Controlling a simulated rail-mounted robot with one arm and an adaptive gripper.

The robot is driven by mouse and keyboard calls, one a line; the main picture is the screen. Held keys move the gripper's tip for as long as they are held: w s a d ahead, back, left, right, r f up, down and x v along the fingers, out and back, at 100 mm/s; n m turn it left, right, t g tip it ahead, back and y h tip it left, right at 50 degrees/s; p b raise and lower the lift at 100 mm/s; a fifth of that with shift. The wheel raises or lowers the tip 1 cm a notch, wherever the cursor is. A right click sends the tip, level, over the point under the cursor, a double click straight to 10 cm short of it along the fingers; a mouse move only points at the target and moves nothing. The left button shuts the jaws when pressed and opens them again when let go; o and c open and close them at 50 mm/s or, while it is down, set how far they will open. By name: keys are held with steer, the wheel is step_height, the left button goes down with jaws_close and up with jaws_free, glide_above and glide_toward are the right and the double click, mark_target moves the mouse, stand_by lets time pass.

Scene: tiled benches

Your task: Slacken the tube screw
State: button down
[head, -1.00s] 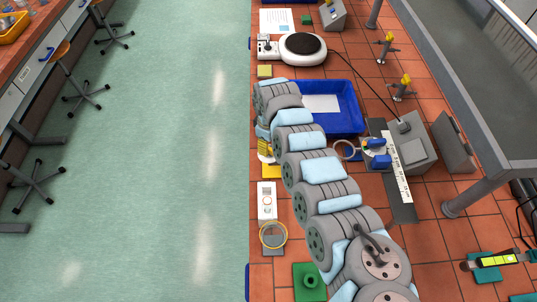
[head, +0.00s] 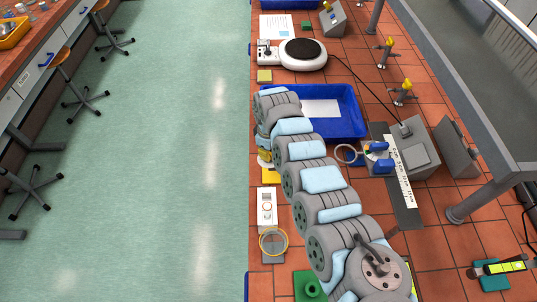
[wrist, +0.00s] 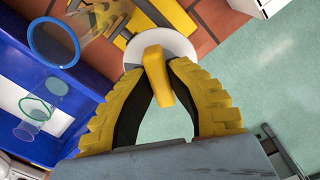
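In the wrist view, a yellow bar-shaped screw handle (wrist: 159,80) stands in front of a white disc (wrist: 160,43). The two yellow ribbed fingers of my gripper (wrist: 157,72) lie on either side of it. Their black inner pads come together at the handle's sides and appear to touch it, so my gripper looks shut on it. Beyond the disc, a yellow stand part (wrist: 162,14) shows at the top. In the head view, my arm hides most of this spot; a little yellow (head: 265,155) shows beside the blue tray, too small to tell apart.
A blue tray (head: 352,128) lies right of my wrist; in the wrist view, clear tubes with blue and green rims (wrist: 53,42) show over it. A white balance (head: 303,54) stands behind. A white box (head: 267,208) and a ring-topped item (head: 273,241) stand nearer, near the bench's left edge.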

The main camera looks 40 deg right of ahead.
steer(key=shift+n, duration=0.6)
steer(key=shift+f+n, duration=0.1)
steer(key=shift+n, duration=1.3)
steer(key=shift+f+n, duration=0.1)
steer(key=shift+n, duration=1.9)
